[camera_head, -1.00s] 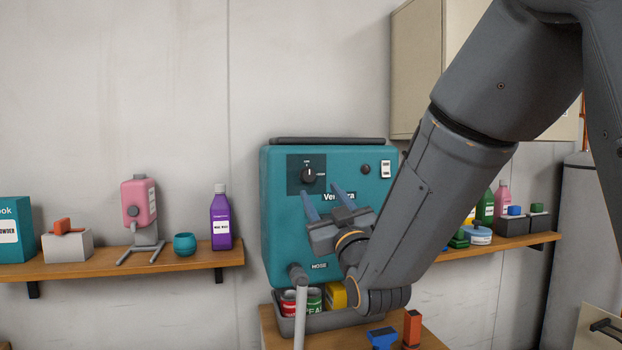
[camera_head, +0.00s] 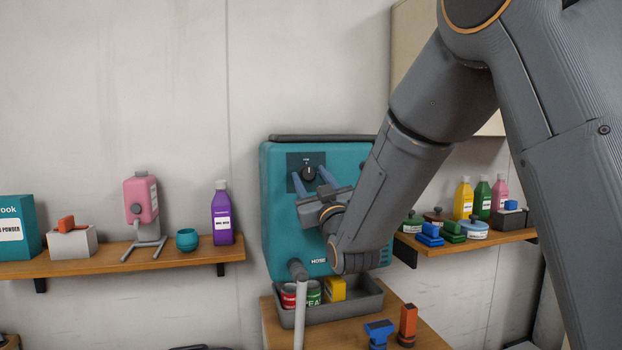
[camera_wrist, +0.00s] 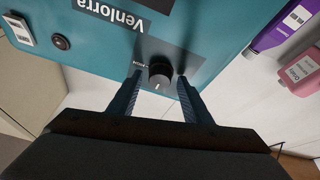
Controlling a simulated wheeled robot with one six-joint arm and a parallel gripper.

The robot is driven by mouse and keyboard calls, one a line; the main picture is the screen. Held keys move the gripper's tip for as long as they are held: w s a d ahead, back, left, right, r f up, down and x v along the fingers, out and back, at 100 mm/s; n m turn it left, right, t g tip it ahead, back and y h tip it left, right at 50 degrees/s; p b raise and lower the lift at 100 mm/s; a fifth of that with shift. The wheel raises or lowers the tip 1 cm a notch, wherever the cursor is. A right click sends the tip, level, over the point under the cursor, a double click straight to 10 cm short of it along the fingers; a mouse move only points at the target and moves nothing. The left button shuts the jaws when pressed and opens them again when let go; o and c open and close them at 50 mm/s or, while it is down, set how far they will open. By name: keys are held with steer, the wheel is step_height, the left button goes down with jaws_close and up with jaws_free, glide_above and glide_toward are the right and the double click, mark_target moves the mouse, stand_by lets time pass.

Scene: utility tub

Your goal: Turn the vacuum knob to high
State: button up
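The teal vacuum unit (camera_head: 285,220) hangs on the wall, marked "Venlorra" in the wrist view (camera_wrist: 200,40). Its black knob (camera_head: 309,173) sits on a dark panel at the upper left of its face; it also shows in the wrist view (camera_wrist: 159,74). The white pointer on the knob points roughly up in the head view. Small labels lie above and to the right, too small to read surely. My gripper (camera_head: 311,178) is open, with its blue fingers on either side of the knob. In the wrist view (camera_wrist: 159,80) a gap shows on both sides; I see no contact.
A grey hose pipe (camera_head: 299,310) rises in front of the unit's lower left. A grey tray (camera_head: 370,301) with cans stands below. Shelves with bottles flank the unit, left (camera_head: 130,261) and right (camera_head: 500,241). My arm hides the unit's right side.

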steer(key=c, duration=0.9)
steer(key=shift+o, duration=0.2)
